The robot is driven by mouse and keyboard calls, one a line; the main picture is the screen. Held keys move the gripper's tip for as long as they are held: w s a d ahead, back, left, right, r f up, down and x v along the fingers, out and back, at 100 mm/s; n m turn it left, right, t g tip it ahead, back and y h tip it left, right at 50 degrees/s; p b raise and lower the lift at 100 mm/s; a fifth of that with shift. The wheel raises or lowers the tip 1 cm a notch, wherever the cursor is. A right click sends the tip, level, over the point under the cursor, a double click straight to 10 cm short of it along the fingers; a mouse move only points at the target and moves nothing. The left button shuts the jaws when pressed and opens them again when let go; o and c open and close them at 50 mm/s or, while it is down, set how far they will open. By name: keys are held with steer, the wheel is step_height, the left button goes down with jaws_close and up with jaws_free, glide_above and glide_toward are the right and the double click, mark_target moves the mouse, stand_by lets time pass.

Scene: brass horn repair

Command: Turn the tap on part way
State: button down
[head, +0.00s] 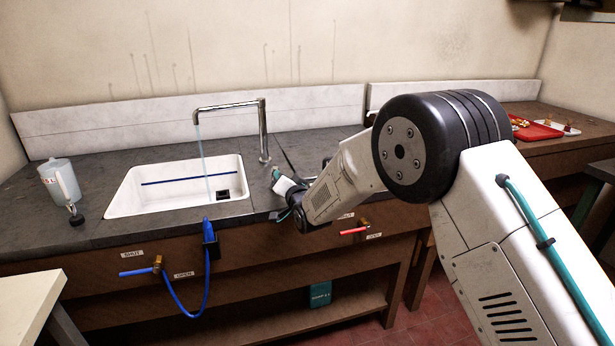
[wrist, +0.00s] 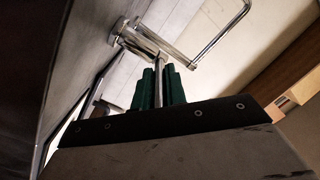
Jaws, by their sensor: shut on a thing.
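The chrome tap (head: 262,130) stands behind the right end of the white sink (head: 120,200). Its spout reaches left over the basin, and a thin pale stream of water (head: 205,165) falls from it. My gripper (head: 277,174) is just in front of the tap's base. In the wrist view my gripper's green fingers (wrist: 160,85) are shut on the tap's thin metal lever (wrist: 159,66), with the tap's body (wrist: 150,40) beyond. The lever is mostly hidden by my gripper in the head view.
A clear jug (head: 58,180) stands left of the sink. On the counter front are a blue-handled valve (head: 138,271), a blue hose (head: 207,262) and a red-handled valve (head: 353,231), with SHUT and OPEN labels. A red tray (head: 537,131) lies at the far right.

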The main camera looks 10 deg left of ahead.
stand_by(0.3)
steer(key=c, duration=1.4)
jaws_free()
steer(key=shift+c, duration=0.2)
steer(key=v, duration=0.7)
steer(key=shift+s+d, duration=0.25)
steer(key=shift+s, duration=0.05)
steer(key=shift+d+r, duration=0.1)
